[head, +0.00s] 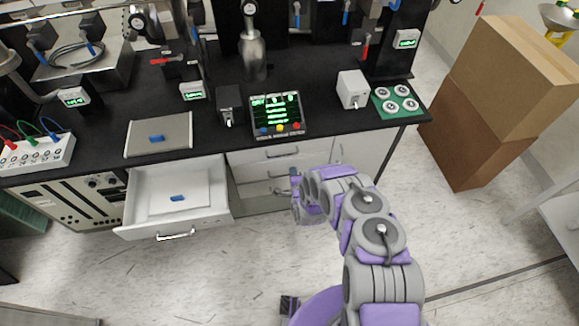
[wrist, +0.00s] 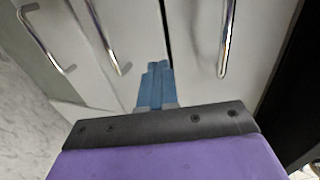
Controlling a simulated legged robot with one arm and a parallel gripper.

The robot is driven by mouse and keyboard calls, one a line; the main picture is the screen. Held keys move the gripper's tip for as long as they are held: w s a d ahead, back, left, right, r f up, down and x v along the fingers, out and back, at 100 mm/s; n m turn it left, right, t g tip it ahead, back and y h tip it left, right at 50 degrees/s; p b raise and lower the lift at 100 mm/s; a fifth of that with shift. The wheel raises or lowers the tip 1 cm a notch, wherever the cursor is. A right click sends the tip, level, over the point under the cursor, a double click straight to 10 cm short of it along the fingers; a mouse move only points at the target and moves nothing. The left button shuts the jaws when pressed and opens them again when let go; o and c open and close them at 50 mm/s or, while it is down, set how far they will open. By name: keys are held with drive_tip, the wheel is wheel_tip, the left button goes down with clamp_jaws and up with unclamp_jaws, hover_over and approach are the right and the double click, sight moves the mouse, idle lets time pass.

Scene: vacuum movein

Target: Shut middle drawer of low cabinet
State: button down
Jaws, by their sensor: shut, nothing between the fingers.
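The low cabinet (head: 335,155) stands under the black bench. In the head view, a stack of white drawers with bar handles (head: 282,154) is at its centre, partly hidden by my arm. One white drawer (head: 215,207) at the left is pulled far out. I cannot tell which drawer front is the middle one. In the wrist view, pale fronts carry metal handles (wrist: 225,40), (wrist: 105,40), with a dark gap between two of them. My gripper (wrist: 157,68) is shut and empty, its blue fingertips near that gap; contact is unclear. It also shows in the head view (head: 295,174).
The open left drawer holds a pale flat item with a blue piece (head: 177,198). The bench top (head: 330,125) carries a display box (head: 277,115) and other instruments. Cardboard boxes (head: 500,90) stand at the right. The floor (head: 235,275) in front is mostly clear.

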drive_tip(key=d+p+v, duration=0.1)
drive_tip(key=p+v, duration=0.1)
drive_tip(key=v, duration=0.9)
drive_tip(key=shift+w+d, duration=0.15)
